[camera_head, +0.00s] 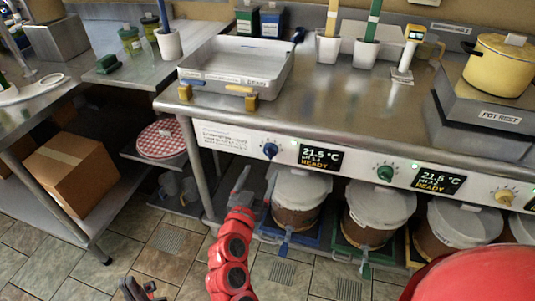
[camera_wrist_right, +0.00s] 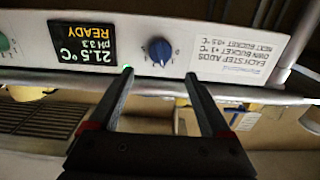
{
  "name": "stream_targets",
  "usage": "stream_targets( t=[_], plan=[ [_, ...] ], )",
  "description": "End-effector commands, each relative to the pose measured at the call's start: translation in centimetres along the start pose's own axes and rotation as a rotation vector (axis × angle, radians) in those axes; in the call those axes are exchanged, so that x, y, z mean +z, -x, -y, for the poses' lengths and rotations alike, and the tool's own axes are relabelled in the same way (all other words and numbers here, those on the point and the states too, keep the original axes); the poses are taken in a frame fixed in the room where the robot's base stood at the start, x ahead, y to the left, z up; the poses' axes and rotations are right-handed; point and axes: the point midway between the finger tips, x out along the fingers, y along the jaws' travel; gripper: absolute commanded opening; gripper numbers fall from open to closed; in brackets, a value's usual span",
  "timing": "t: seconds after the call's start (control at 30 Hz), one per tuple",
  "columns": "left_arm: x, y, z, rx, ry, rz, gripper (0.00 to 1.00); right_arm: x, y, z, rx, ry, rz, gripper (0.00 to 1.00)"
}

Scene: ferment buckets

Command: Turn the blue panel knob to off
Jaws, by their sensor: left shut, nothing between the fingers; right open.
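The blue knob (camera_head: 270,150) is on the white front panel (camera_head: 290,148), between a printed label and a lit display. In the right wrist view, which is upside down, the blue knob (camera_wrist_right: 159,51) shows beyond the fingertips, roughly between them and apart from both. Its pointer setting is too small to read. My right gripper (camera_head: 254,186) is open and empty, below and in front of the knob; its two fingers also show in the wrist view (camera_wrist_right: 158,80). My left gripper (camera_head: 140,291) is shut and empty, low at the bottom edge, far from the panel.
A display (camera_head: 321,157) reads 21.5 °C and READY. A green knob (camera_head: 385,173) and yellow knob (camera_head: 505,196) sit further right. Lidded buckets (camera_head: 297,187) stand under the counter. A tray (camera_head: 237,66) lies above. The floor at left is clear.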

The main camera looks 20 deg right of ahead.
Motion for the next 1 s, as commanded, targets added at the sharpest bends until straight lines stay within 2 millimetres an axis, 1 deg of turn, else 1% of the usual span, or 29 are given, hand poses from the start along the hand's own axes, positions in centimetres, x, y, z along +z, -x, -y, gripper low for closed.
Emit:
stream_targets(
  t=[0.03, 0.2, 0.3, 0.4, 0.57, 0.8, 0.83, 0.97, 1.0],
  plan=[
    [0.0, -0.2, 0.0, 0.0, 0.0, 0.0, 0.0, -0.1, -1.3, -0.2, 0.008, 0.002, 0.002, 0.82],
    [-0.1, -0.6, 0.0, 0.0, 0.0, 0.0, 0.0, -0.1, -4.9, -0.1, 0.004, 0.001, 0.001, 0.82],
    [-0.1, -0.7, 0.0, 0.0, 0.0, 0.0, 0.0, 0.0, -6.6, -0.1, 0.003, 0.002, 0.002, 0.82],
    [-0.1, -0.8, 0.0, 0.0, 0.0, 0.0, 0.0, -0.1, -7.7, 0.0, 0.002, 0.002, 0.0, 0.82],
    [-0.1, -0.9, 0.0, 0.0, 0.0, 0.0, 0.0, 0.0, -8.6, 0.1, -0.002, 0.003, -0.001, 0.82],
    [-0.1, -0.9, 0.0, 0.0, 0.0, 0.0, 0.0, 0.1, -8.6, 0.1, -0.003, 0.003, 0.0, 0.82],
    [-0.1, -0.9, 0.0, 0.0, 0.0, 0.0, 0.0, 0.1, -8.6, 0.1, -0.003, 0.003, 0.0, 0.8],
    [-0.1, -0.9, 0.0, 0.0, 0.0, 0.0, 0.0, 0.1, -8.6, 0.1, -0.003, 0.003, 0.0, 0.57],
    [-0.1, -0.9, 0.0, 0.0, 0.0, 0.0, 0.0, 0.1, -8.6, 0.1, -0.003, 0.003, 0.0, 0.5]
  ],
)
